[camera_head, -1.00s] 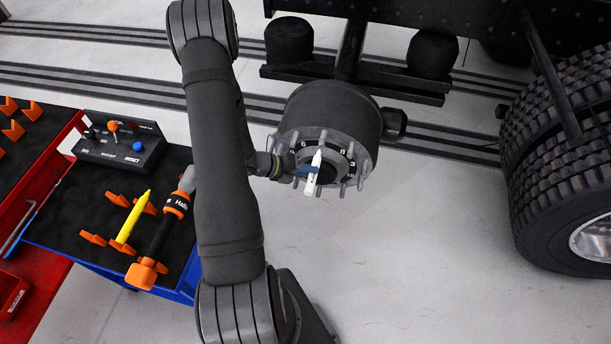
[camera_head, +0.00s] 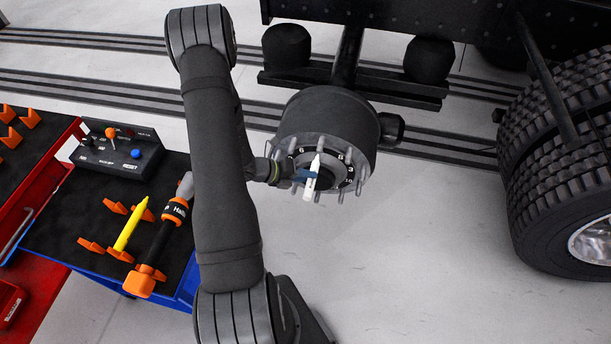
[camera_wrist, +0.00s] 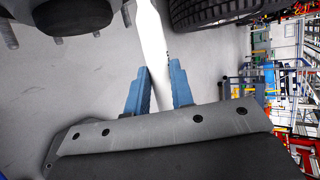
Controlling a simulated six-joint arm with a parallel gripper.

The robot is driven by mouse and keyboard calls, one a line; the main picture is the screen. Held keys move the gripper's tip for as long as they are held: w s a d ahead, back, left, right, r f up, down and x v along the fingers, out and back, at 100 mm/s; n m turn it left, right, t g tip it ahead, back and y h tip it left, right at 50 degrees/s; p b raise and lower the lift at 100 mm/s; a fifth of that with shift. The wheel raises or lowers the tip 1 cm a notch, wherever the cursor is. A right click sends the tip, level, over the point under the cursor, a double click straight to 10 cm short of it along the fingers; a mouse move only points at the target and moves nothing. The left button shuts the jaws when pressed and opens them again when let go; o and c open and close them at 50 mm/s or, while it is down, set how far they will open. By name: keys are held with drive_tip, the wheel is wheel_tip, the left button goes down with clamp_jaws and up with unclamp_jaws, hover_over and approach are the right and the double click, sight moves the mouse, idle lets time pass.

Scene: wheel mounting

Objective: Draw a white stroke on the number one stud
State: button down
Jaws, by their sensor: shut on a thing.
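My gripper (camera_head: 306,176) is shut on a white marker (camera_head: 312,182), which stands tip up in front of the wheel hub (camera_head: 328,120). In the wrist view the blue fingers (camera_wrist: 158,92) clasp the white marker (camera_wrist: 152,40). The hub carries a ring of studs (camera_head: 362,172) with small numbers on its face. The marker and gripper cover part of the ring, and I cannot make out which stud is number one. Whether the tip touches a stud cannot be told. In the wrist view some studs (camera_wrist: 52,22) show at the top left.
A blue cart (camera_head: 60,240) at left holds a yellow marker (camera_head: 130,224), an orange-and-black tool (camera_head: 165,240) and a control box (camera_head: 118,150). A large tyre (camera_head: 555,150) stands at right. The floor between hub and tyre is clear.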

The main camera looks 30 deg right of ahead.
drive_tip(key=shift+w+d, duration=0.4)
idle(0.7)
drive_tip(key=shift+s+d, duration=0.15)
drive_tip(key=shift+d, duration=0.05)
idle(0.5)
drive_tip(key=shift+w+a, duration=0.35)
idle(1.4)
drive_tip(key=shift+d, duration=0.15)
idle(0.4)
drive_tip(key=shift+s+d, duration=0.15)
drive_tip(key=shift+s, duration=0.25)
idle(0.8)
drive_tip(key=shift+w+a, duration=0.3)
drive_tip(key=shift+w, duration=0.05)
idle(1.0)
drive_tip(key=shift+s+a, duration=2.1)
